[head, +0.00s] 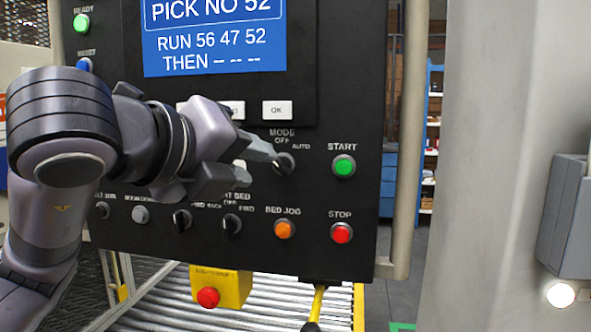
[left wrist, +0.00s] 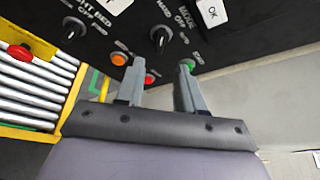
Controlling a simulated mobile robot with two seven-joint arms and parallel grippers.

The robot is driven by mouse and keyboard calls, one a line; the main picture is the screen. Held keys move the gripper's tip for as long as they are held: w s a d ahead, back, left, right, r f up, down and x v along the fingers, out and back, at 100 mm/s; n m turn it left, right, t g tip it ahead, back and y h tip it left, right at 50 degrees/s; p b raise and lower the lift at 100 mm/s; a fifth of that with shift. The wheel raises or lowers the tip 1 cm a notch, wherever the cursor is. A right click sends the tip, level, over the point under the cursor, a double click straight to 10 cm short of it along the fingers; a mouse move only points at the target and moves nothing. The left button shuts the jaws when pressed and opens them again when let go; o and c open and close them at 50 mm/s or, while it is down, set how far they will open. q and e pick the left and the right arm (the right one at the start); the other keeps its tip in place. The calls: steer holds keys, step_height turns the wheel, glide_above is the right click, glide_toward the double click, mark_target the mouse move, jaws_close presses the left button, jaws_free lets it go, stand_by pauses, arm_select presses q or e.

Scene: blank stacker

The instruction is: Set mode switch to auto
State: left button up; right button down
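The mode switch (head: 284,163) is a black rotary knob on the dark control panel, below a MODE label with OFF and AUTO marks. It also shows in the left wrist view (left wrist: 159,38), beyond my fingertips. I cannot tell for certain which mark it points to. My left gripper (head: 262,167) is just left of the knob in the head view, its upper fingertip overlapping the knob's edge. In the left wrist view my left gripper (left wrist: 161,66) has its fingers apart with nothing between them. I cannot tell whether a finger touches the knob. My right gripper is out of view.
A green START button (head: 344,166) and a red STOP button (head: 341,233) sit right of the switch. An orange BED JOG button (head: 284,229) is below it, and an OK key (head: 277,110) above. A yellow box with a red button (head: 208,297) hangs below, over rollers.

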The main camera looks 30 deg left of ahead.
mark_target(278, 167)
arm_select(q)
steer(key=x, duration=0.4)
steer(key=p+x, duration=0.1)
steer(key=x, duration=0.2)
steer(key=shift+a+r, duration=0.2)
steer(key=shift+a, duration=0.1)
jaws_close()
